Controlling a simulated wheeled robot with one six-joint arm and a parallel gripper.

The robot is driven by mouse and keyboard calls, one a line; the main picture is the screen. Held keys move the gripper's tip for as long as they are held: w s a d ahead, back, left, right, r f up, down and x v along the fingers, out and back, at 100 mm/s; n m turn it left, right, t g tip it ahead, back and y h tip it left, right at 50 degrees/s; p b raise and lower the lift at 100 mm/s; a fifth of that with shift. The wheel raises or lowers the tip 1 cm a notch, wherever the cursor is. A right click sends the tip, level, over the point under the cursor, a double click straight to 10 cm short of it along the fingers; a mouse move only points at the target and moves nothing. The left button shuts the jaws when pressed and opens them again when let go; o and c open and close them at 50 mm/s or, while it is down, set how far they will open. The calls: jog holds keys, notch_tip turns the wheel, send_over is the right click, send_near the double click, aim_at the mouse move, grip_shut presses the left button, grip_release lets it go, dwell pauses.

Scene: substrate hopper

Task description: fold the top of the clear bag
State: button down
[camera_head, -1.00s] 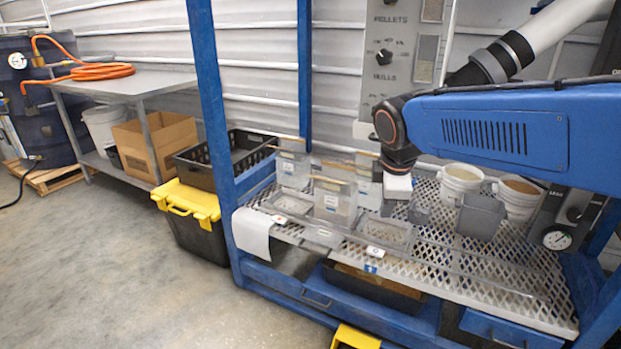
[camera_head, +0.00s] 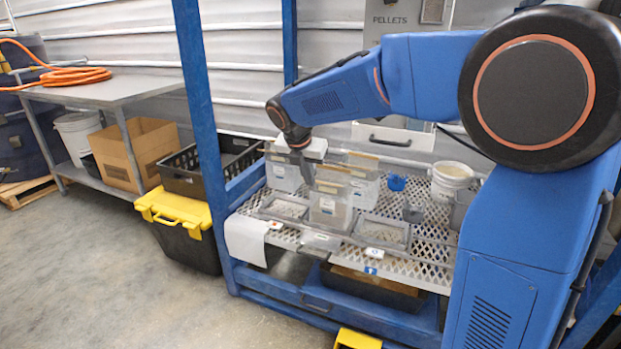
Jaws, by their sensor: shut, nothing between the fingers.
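Several clear bags with pale contents and labels stand upright on the mesh shelf (camera_head: 430,250). One clear bag (camera_head: 329,208) stands at the front middle, another (camera_head: 282,176) behind it to the left, and another (camera_head: 364,190) behind it to the right. Brownish strips show along their tops. My gripper (camera_head: 308,178) points down among the bag tops, between the left bag and the front one. Its fingers are shut with nothing between them. I cannot tell whether they touch a bag.
Shallow grey trays (camera_head: 382,231) lie among the bags. A small blue scoop (camera_head: 397,182), a grey cup (camera_head: 413,212) and a white bucket (camera_head: 451,181) are to the right. A blue post (camera_head: 201,100) rises to the left, beside a black crate (camera_head: 184,170).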

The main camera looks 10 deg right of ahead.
jog(key=x, duration=0.9)
jog(key=shift+w+d+r, duration=0.4)
jog(key=shift+w+r, duration=0.15)
jog(key=shift+r, duration=0.25)
jog(key=shift+w+d+r, duration=0.45)
jog(key=shift+w+r, duration=0.1)
jog(key=shift+r, duration=0.2)
jog(key=shift+w+d+r, duration=0.1)
